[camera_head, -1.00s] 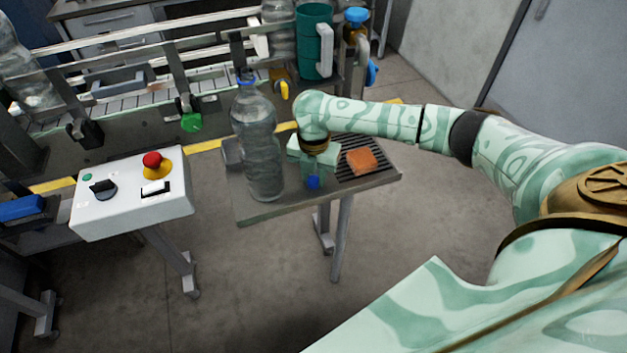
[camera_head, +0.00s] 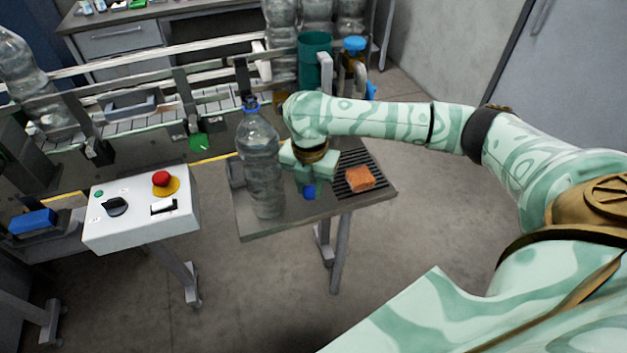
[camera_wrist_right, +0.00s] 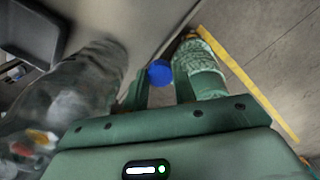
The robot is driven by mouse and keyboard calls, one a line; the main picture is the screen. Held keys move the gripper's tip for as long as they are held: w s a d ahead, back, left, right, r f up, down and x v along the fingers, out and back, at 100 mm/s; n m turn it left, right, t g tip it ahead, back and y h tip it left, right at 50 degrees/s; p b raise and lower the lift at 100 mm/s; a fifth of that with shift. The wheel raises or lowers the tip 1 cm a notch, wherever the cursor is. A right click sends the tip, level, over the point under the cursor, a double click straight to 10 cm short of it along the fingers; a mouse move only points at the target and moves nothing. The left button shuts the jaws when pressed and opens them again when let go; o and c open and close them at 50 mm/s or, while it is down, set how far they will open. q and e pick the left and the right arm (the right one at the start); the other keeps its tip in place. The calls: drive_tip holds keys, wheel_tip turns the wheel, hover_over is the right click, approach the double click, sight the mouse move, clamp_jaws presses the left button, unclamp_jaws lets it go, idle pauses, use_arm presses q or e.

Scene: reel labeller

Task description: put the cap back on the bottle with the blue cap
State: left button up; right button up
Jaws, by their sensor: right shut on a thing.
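A tall clear bottle (camera_head: 262,170) stands upright on the small grey side table (camera_head: 290,222). My right gripper (camera_head: 309,184) is just right of the bottle's lower body, pointing down, shut on a blue cap (camera_head: 309,192). In the right wrist view the blue cap (camera_wrist_right: 159,72) sits between the fingertips of my right gripper (camera_wrist_right: 160,80), and the clear bottle (camera_wrist_right: 70,95) is to the left, apart from the cap. My left gripper is out of view.
An orange sponge (camera_head: 359,179) lies on a black grille (camera_head: 370,166) at the table's right. A white control box (camera_head: 140,210) with a red button stands left. The conveyor (camera_head: 125,122) with rails runs behind; a green jug (camera_head: 313,62) stands at the back.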

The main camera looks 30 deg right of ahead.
use_arm(q)
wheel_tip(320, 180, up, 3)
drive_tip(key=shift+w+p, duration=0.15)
drive_tip(key=shift+p, duration=1.05)
use_arm(e)
drive_tip(key=s+a+r, duration=0.4)
drive_tip(key=s+a, duration=0.2)
drive_tip(key=shift+s+a+r, duration=0.15)
drive_tip(key=shift+s+a, duration=0.05)
drive_tip(key=shift+s, duration=0.15)
